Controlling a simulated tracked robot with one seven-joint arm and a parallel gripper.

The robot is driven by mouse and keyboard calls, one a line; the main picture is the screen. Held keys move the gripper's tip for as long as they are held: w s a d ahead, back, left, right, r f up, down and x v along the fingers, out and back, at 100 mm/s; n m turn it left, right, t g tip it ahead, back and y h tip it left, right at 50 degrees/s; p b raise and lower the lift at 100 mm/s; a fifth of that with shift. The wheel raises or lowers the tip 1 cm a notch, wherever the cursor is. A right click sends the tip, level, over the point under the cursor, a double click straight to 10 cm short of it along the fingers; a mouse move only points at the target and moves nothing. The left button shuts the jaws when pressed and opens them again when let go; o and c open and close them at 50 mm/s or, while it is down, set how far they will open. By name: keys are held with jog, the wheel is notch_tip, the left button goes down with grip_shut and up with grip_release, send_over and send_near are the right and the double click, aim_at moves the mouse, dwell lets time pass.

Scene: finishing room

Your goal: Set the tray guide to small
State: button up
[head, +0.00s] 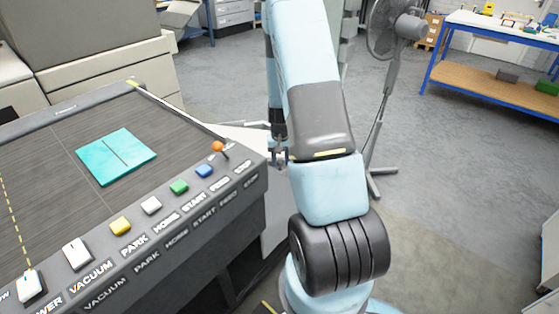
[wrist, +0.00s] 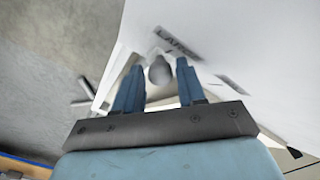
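In the wrist view, a grey rounded knob (wrist: 159,71), likely the tray guide's handle, stands by a white panel (wrist: 235,50) with a label reading "LARGE" (wrist: 177,42). A second label is too blurred to read. My gripper (wrist: 158,66) is open, with one blue finger on each side of the knob in the picture. I cannot tell whether either finger touches it. In the head view my gripper (head: 279,155) is small and partly hidden by my arm, beside the white tray (head: 247,137) at the machine's right side. The knob cannot be made out there.
The dark machine top (head: 60,165) carries a teal sheet (head: 116,157), several coloured buttons and an orange-knobbed lever (head: 218,147). A fan (head: 392,30) stands behind my arm. A blue-framed workbench (head: 490,65) is at far right. Floor is clear between them.

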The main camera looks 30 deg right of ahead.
grip_shut()
dwell(0.3)
jog(key=w+a, duration=0.1)
jog(key=w, duration=0.2)
jog(key=w+a, duration=0.1)
jog(key=w, duration=0.2)
jog(key=w+a, duration=0.1)
jog(key=w, duration=0.2)
jog(key=shift+a+r, duration=0.1)
grip_release()
notch_tip(320, 180, up, 14)
jog(key=shift+f, duration=0.2)
dwell(0.4)
